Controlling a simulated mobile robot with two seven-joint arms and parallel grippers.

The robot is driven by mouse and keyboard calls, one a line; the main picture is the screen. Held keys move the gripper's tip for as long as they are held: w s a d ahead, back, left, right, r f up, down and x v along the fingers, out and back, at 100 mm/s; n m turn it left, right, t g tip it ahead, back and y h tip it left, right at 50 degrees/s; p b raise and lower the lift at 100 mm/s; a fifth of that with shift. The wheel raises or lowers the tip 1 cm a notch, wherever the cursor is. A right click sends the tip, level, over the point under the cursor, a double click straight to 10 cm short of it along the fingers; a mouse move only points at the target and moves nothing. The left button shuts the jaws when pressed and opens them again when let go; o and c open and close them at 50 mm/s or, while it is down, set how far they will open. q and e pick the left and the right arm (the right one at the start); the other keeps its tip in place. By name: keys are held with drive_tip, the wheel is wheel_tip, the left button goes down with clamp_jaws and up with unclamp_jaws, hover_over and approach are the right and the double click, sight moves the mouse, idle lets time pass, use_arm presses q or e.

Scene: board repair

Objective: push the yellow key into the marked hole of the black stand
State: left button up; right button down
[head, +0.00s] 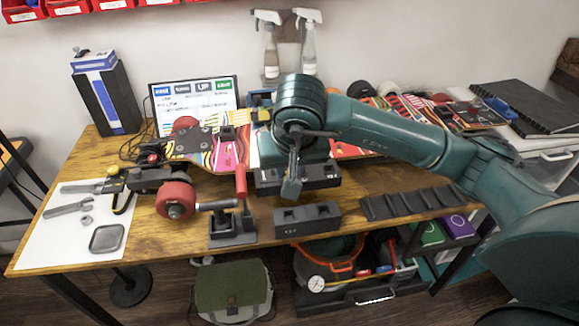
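My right gripper (291,188) points down in front of a black block (322,175) near the middle of the bench. Its fingers look narrow from here, and I cannot tell whether they are open or hold anything. A second black block (307,219) with openings in its top and a small pale mark on its front sits at the bench's front edge. I cannot tell which block is the black stand. No yellow key shows clearly; it may be hidden behind my arm or gripper. My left gripper is not in view.
A colourful skateboard (205,145) with red wheels (175,200) lies left of my gripper. A black holder (233,232) with a red-handled tool stands at the front. A white mat (60,232) carries tools. A slotted black rack (415,203) lies right.

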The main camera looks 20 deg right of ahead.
drive_tip(key=shift+f+b, duration=0.5)
drive_tip(key=shift+f, duration=0.2)
drive_tip(key=shift+f+b, duration=0.75)
drive_tip(key=shift+b, duration=0.05)
drive_tip(key=shift+f, duration=0.3)
wheel_tip(320, 180, down, 2)
drive_tip(key=b, duration=0.3)
drive_tip(key=shift+f, duration=0.25)
drive_tip(key=shift+f+b, duration=0.65)
drive_tip(key=shift+b, duration=0.1)
drive_tip(key=shift+f, duration=0.15)
use_arm(q)
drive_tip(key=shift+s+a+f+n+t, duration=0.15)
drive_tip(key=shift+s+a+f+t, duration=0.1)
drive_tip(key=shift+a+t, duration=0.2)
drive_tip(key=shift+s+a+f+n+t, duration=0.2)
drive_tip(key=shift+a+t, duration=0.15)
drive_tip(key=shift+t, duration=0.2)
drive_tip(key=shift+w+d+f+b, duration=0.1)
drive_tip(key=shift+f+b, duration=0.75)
drive_tip(key=shift+b, duration=0.15)
use_arm(e)
drive_tip(key=shift+f, duration=0.7)
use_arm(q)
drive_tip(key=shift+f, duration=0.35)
